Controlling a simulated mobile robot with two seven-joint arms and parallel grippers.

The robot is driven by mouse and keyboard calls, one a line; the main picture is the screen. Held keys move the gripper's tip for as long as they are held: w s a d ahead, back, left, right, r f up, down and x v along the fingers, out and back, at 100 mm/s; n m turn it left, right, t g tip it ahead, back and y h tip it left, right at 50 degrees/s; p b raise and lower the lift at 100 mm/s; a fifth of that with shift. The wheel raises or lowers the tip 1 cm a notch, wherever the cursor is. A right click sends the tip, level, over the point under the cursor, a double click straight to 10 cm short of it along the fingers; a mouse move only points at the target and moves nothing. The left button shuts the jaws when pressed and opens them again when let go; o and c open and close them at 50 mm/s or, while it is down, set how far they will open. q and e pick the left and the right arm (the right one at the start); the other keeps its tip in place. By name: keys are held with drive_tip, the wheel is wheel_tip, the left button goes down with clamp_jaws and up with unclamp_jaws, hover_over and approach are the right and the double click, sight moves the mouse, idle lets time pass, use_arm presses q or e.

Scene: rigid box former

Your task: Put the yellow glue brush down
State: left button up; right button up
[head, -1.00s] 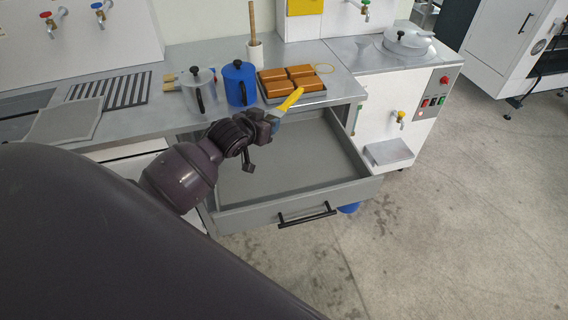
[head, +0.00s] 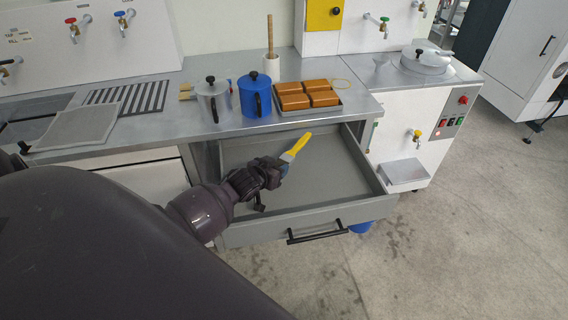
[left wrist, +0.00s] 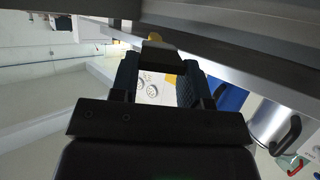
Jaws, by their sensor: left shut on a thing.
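The yellow glue brush (head: 299,144) is in my left gripper (head: 284,164), its yellow handle pointing up and right. The gripper is shut on it and shows above the open grey drawer (head: 336,170), over its left part. In the left wrist view the brush's yellow part (left wrist: 158,42) shows between the fingers of my left gripper (left wrist: 158,75); the rest of the brush is mostly hidden. I cannot tell the height above the drawer floor. My right gripper is not in view.
The drawer looks empty, with a black handle (head: 318,233) on its front. A white machine (head: 405,115) stands right of the drawer.

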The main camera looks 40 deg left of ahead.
sight(284, 160)
use_arm(q)
drive_tip(key=w, duration=0.3)
drive_tip(key=shift+w+a, duration=0.1)
drive_tip(key=shift+w, duration=0.15)
drive_tip(key=shift+w+f, duration=0.2)
drive_tip(key=shift+w, duration=0.15)
drive_tip(key=shift+s+f, duration=0.15)
drive_tip(key=shift+f, duration=0.25)
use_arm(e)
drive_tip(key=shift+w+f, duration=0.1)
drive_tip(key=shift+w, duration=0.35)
use_arm(q)
drive_tip(key=shift+f+b, duration=0.45)
drive_tip(key=shift+f, duration=0.15)
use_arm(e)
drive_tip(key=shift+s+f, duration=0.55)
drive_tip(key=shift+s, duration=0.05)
use_arm(q)
drive_tip(key=o, duration=0.9)
drive_tip(key=shift+o, duration=0.2)
drive_tip(key=shift+f, duration=0.1)
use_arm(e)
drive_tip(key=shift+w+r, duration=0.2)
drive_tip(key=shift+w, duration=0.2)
